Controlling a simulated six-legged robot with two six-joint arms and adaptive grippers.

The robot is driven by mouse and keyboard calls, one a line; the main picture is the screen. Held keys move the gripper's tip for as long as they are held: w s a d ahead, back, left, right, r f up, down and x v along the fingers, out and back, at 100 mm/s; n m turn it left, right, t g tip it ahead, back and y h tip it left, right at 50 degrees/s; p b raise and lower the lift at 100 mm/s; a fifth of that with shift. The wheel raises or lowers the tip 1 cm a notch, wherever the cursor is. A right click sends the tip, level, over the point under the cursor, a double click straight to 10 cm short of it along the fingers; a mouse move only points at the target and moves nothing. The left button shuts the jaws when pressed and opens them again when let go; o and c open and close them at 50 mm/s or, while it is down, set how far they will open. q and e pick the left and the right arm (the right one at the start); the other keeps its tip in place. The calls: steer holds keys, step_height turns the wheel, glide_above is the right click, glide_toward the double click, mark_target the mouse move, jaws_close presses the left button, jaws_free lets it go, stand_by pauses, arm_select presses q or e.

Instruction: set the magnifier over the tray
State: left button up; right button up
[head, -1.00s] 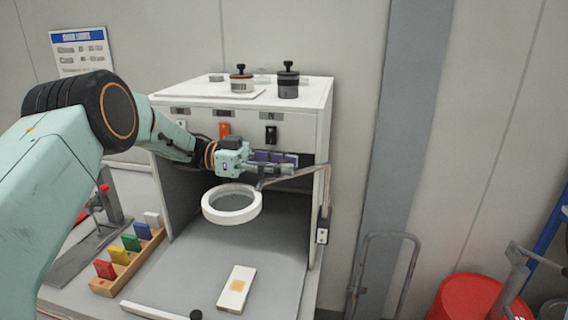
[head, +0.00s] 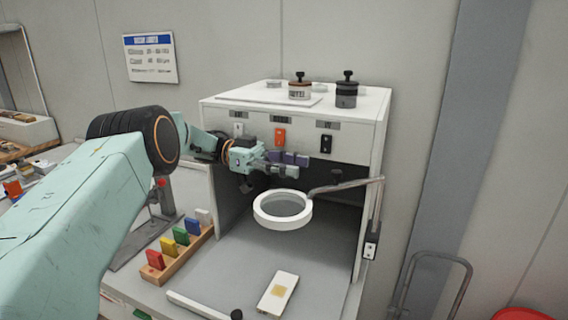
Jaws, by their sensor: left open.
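The magnifier (head: 283,222) is a white ring with a grey lens on a jointed metal arm (head: 345,185) fixed at the right side of the white cabinet. The ring hangs level in front of the cabinet opening. A small white tray (head: 271,303) with a tan square lies on the grey surface, below the ring in the picture. My left gripper (head: 294,165) is open and empty, above and behind the ring in the picture and apart from the magnifier arm. My right gripper is not in view.
The cabinet (head: 218,180) carries two dark-knobbed pots (head: 346,95) on top and coloured switches on its front. A wooden rack (head: 185,258) of coloured tabs stands left of the opening. A white bar (head: 195,305) with a black knob lies at the front edge.

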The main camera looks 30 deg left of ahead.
arm_select(q)
steer(key=shift+s+a, duration=0.15)
steer(key=shift+a, duration=0.9)
steer(key=shift+c, duration=0.3)
